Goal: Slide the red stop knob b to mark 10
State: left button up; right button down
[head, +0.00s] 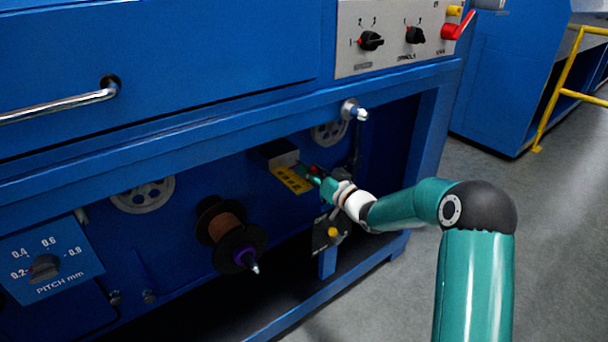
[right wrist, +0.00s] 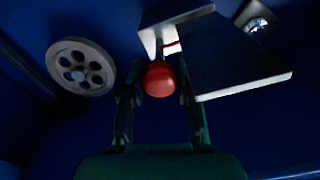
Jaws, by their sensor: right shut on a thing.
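The red stop knob b (right wrist: 160,78) shows in the right wrist view as a rounded red knob at the edge of a grey plate. It also shows as a small red spot in the head view (head: 315,170), beside the yellow scale (head: 291,179). My right gripper (head: 312,178) is shut on the knob. In the right wrist view its fingers (right wrist: 160,95) stand on either side of the knob. The scale's marks are too small to read, so the knob's mark cannot be told. My left gripper is not in view.
A spool of brown wire (head: 226,228) stands left of the scale. A grey pulley (head: 143,195) is farther left, and another pulley shows in the right wrist view (right wrist: 80,66). The blue frame's upper beam (head: 230,135) runs above my right arm.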

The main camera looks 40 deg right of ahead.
jog(key=shift+w+d+r, duration=0.15)
jog(key=c, duration=0.8)
grip_release()
jog(key=shift+w, duration=0.1)
jog(key=s, duration=1.2)
jog(key=shift+f, duration=0.2)
